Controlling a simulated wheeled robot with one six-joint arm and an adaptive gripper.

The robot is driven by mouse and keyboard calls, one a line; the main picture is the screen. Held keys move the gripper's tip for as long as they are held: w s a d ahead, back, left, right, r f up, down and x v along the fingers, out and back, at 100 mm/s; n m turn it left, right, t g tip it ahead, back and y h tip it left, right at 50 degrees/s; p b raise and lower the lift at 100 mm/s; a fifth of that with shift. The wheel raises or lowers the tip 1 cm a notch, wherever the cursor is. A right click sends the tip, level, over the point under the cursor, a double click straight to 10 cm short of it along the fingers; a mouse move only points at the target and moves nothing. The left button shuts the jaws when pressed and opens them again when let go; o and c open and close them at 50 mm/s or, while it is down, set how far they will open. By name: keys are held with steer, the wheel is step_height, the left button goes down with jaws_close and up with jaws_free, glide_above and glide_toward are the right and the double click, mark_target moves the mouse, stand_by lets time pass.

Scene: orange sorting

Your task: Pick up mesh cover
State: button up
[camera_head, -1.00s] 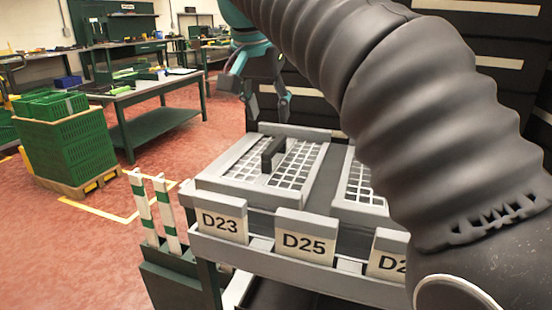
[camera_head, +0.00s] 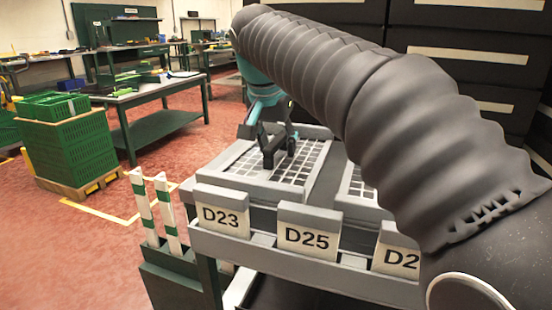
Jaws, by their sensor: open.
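The mesh cover (camera_head: 298,170) is a light grey grid panel lying flat on the grey bin behind the D23 and D25 labels. A dark upright handle (camera_head: 275,152) stands on its middle. My gripper (camera_head: 268,138) is open and has its fingers down at the handle, seeming to straddle it from left and right. Whether the fingers touch the handle cannot be told. A second mesh panel (camera_head: 362,186) lies to the right, partly hidden by my arm.
Label plates D23 (camera_head: 222,216) and D25 (camera_head: 303,239) line the rack's front edge. Dark drawers (camera_head: 470,60) stand close behind. Striped posts (camera_head: 145,205) rise at the front left. Stacked green crates (camera_head: 68,140) and a workbench (camera_head: 160,92) stand farther left, with open floor between.

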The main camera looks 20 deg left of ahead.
jaws_close()
steer(key=shift+r, duration=0.1)
